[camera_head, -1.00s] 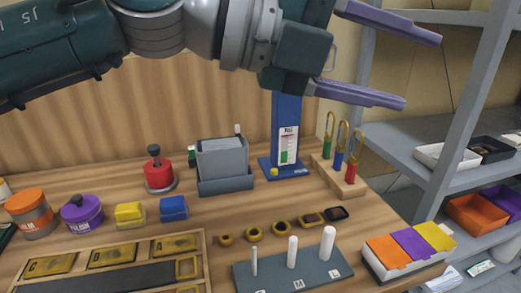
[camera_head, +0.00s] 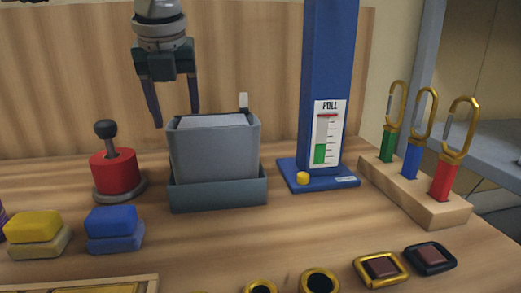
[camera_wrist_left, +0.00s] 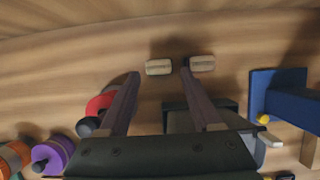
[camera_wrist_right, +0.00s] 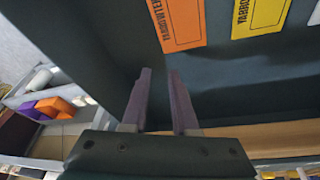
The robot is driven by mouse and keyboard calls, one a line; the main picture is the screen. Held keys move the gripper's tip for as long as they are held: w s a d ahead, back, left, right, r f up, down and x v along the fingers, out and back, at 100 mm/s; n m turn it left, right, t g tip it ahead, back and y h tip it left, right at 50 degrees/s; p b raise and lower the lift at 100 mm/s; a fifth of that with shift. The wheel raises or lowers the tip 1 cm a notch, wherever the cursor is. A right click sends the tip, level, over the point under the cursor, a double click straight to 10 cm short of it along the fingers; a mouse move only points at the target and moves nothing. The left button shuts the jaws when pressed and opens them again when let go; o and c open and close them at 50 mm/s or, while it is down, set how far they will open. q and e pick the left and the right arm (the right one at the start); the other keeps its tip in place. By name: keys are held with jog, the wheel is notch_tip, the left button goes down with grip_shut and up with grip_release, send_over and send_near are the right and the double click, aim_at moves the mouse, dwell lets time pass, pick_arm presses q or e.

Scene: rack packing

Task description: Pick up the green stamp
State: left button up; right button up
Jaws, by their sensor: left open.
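No green stamp shows clearly in any view now. Two pale blocks lie on the wooden table behind the grey box in the left wrist view, a left one (camera_wrist_left: 158,67) and a right one (camera_wrist_left: 202,63); their colour beneath is too small to tell. My left gripper (camera_head: 176,114) points down, open and empty, behind the grey box (camera_head: 215,155). In the left wrist view its fingertips (camera_wrist_left: 159,73) spread either side of the left block. Contact cannot be told. My right gripper (camera_wrist_right: 160,72) has a narrow gap between its fingers, with nothing in it, away from the table.
A red black-knobbed piece (camera_head: 115,173) stands left of the grey box. A blue tower (camera_head: 331,100) stands right of it. Yellow (camera_head: 33,226) and blue (camera_head: 114,222) blocks sit in front. A wooden stand (camera_head: 415,193) holds carabiners. Orange and yellow labels (camera_wrist_right: 180,20) are near my right gripper.

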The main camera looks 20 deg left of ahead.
pick_arm(q)
jog(key=x, duration=0.5)
jog(key=shift+a+f, duration=0.1)
jog(key=shift+f, duration=0.25)
pick_arm(e)
jog(key=shift+f, duration=0.25)
pick_arm(q)
jog(key=c, duration=1)
pick_arm(e)
jog(key=shift+w, duration=0.1)
pick_arm(q)
jog(key=shift+r, duration=0.1)
